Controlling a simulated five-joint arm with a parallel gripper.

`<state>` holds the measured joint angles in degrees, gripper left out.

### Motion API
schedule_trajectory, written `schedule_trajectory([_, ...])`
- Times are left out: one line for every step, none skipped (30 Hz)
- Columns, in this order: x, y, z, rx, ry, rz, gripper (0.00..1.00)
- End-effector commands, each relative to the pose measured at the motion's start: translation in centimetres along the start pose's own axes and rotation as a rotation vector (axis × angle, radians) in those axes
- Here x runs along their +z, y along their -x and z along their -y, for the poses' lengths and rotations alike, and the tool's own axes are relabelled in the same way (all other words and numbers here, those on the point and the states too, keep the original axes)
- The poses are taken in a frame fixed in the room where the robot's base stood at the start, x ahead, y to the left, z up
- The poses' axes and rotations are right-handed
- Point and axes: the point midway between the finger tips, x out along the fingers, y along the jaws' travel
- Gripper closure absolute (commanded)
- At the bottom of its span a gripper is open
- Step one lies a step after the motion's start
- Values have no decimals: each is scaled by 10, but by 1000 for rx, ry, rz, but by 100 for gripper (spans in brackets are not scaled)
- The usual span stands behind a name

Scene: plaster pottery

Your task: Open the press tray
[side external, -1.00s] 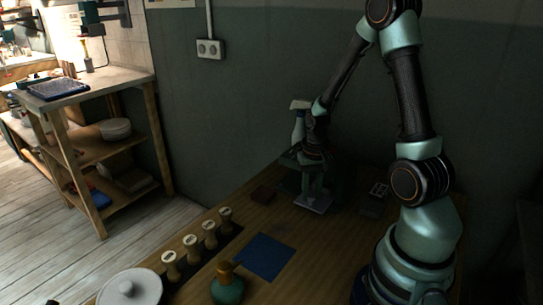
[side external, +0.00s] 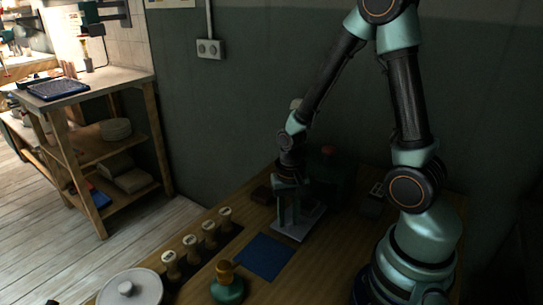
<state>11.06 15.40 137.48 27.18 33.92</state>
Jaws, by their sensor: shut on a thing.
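The press tray (side external: 312,219) is a pale grey flat plate on the wooden table, sticking out toward the camera from a dark press. The press (side external: 335,168) stands in shadow behind it, with a reddish top, and is partly hidden by my arm. My gripper (side external: 287,220) points down at the left part of the tray and is shut on it. The fingers hide the exact place of contact.
A blue mat (side external: 264,256) lies just in front of the tray. Several wooden stamps (side external: 208,237) stand in a row at left, near a teal pot (side external: 227,287) and a white lidded pot (side external: 130,291).

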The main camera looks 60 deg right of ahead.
Motion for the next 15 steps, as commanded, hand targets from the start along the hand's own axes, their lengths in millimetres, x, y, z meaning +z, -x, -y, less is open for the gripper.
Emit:
schedule_trajectory([0, 1, 2, -3, 1, -5, 100])
schedule_trajectory([0, 1, 3, -3, 0, -5, 100])
schedule_trajectory([1, 1, 3, -3, -1, -5, 100])
schedule_trajectory([1, 1, 3, -3, -1, -5, 100])
schedule_trajectory([0, 1, 3, -3, -1, -5, 100])
schedule_trajectory([0, 1, 2, -3, -1, -5, 100])
schedule_trajectory([0, 1, 2, -3, -1, -5, 100])
schedule_trajectory([0, 1, 2, -3, -1, -5, 100])
schedule_trajectory([0, 1, 2, -3, -1, -5, 100])
schedule_trajectory([0, 1, 2, -3, -1, -5, 100])
schedule_trajectory([0, 1, 2, -3, -1, -5, 60])
schedule_trajectory([0, 1, 2, -3, -1, -4, 44])
schedule_trajectory([0, 1, 2, -3, -1, -4, 41])
schedule_trajectory([0, 1, 2, -3, -1, -4, 41])
schedule_trajectory([0, 0, 2, -2, -1, -3, 41])
